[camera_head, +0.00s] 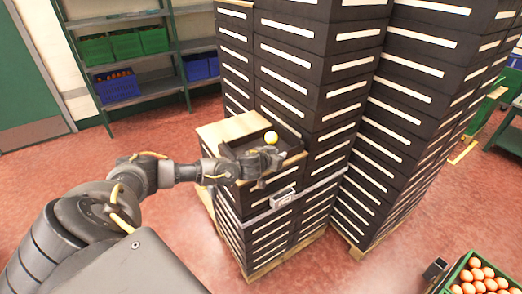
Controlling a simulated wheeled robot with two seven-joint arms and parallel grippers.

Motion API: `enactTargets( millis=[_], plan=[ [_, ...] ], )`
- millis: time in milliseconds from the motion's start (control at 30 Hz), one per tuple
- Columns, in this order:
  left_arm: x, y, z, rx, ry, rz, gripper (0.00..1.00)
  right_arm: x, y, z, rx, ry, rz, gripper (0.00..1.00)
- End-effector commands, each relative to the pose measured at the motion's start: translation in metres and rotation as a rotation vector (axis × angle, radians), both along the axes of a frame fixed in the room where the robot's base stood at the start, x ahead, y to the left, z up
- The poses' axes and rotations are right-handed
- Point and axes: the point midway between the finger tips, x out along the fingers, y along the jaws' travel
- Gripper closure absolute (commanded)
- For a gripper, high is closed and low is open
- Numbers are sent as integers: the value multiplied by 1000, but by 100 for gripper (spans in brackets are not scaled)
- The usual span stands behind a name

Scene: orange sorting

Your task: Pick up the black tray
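A black tray (291,141) lies on top of the shorter stack of black trays, in the middle of the view. I do not make out my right gripper.
Taller stacks of black trays (325,50) stand close behind and to the right. A light wooden board (232,128) lies left of the tray. A crate of oranges (480,277) is at bottom right. Green shelving (180,60) stands at the back left. Red floor is free at left.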

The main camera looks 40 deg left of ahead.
Motion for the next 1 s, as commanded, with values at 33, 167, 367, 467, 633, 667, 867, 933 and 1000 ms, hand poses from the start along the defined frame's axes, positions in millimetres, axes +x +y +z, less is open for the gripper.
enactTargets(
  millis=[33,167,367,467,633,667,867,933,1000],
  plan=[
    [0,0,0,0,0,-1,84,0,0,0,0,0,0,34],
    [0,0,0,0,1,-1,100,0,0,0,0,0,0,34],
    [0,0,-1,-1,2,-1,100,0,0,0,0,0,0,34],
    [0,0,0,1,0,-1,100,0,0,0,0,0,-1,34],
    [0,0,0,1,1,-2,100,0,1,0,1,0,-1,34],
    [0,0,0,1,1,-2,100,0,1,0,1,0,-1,34],
    [0,0,6,0,0,-2,100,0,2,-5,2,-1,-2,34],
    [0,0,12,1,-1,-1,100,0,2,-7,2,-1,-2,34],
    [0,0,19,1,-2,-1,100,0,3,-10,3,0,-2,34]
  ],
)
